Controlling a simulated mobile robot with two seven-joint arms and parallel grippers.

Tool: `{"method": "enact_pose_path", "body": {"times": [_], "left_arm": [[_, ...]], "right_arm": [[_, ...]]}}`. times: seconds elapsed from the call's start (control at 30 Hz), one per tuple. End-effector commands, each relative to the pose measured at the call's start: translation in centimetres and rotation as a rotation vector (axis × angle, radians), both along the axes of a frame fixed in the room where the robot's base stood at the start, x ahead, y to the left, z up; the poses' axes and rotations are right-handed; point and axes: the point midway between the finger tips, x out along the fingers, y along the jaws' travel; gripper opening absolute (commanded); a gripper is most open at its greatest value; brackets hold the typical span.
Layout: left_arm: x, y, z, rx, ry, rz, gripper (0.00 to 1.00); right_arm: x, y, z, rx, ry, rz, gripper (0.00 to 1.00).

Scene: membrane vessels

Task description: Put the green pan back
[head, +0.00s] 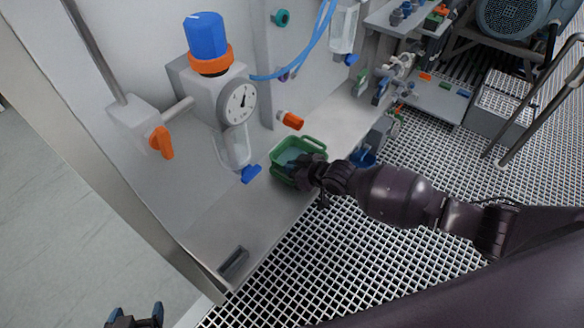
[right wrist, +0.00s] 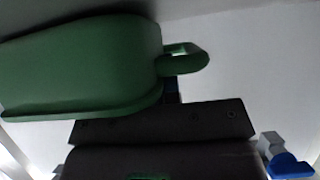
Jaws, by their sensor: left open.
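The green pan (head: 276,158) is an open, rounded tray with a loop handle. In the head view it is upright, on or just above the pale ledge, below the dial gauge. My right gripper (head: 303,172) is at its near right side. In the right wrist view the pan (right wrist: 85,65) fills the upper left, and its handle (right wrist: 190,64) is at my right gripper's narrow dark fingers (right wrist: 172,90), which look closed on it. The fingertips are partly hidden by the handle. My left gripper (head: 135,316) is open and empty at the bottom left, far from the pan.
The ledge (head: 225,215) is clear towards the near end, except for a dark slot. A gauge (head: 238,103), a blue valve handle (head: 250,173) and an orange valve (head: 290,120) hang close by. A blue container (head: 363,158) stands beyond my right wrist.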

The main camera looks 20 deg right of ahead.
Motion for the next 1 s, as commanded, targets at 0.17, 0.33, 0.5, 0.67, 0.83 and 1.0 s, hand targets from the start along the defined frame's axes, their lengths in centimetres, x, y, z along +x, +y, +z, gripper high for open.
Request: {"method": "enact_pose_path", "body": {"times": [0.17, 0.33, 0.5, 0.67, 0.83, 1.0], "left_arm": [[0.1, 0.0, -0.1, -0.001, -0.001, -0.001, 0.81], [0.1, 0.0, 0.1, -0.001, -0.003, -0.001, 0.81], [0.1, 0.0, 0.1, 0.0, -0.002, 0.0, 0.81], [0.0, 0.0, 0.3, 0.0, -0.002, 0.001, 0.81], [-0.3, 0.1, 0.6, 0.0, 0.002, 0.004, 0.81], [-0.3, 0.1, 1.3, 0.001, -0.002, 0.004, 0.81]], "right_arm": [[0.0, 0.0, -0.3, -0.001, 0.001, 0.0, 0.07], [0.0, 0.0, -0.3, 0.0, 0.0, 0.0, 0.3], [0.0, 0.0, -0.3, 0.0, 0.0, 0.0, 0.3], [-0.2, -0.2, 0.2, 0.0, 0.0, -0.001, 0.3], [-1.8, -1.5, 1.4, -0.002, -0.002, -0.001, 0.3], [-4.2, -3.3, 3.1, -0.002, 0.0, 0.0, 0.3]]}}
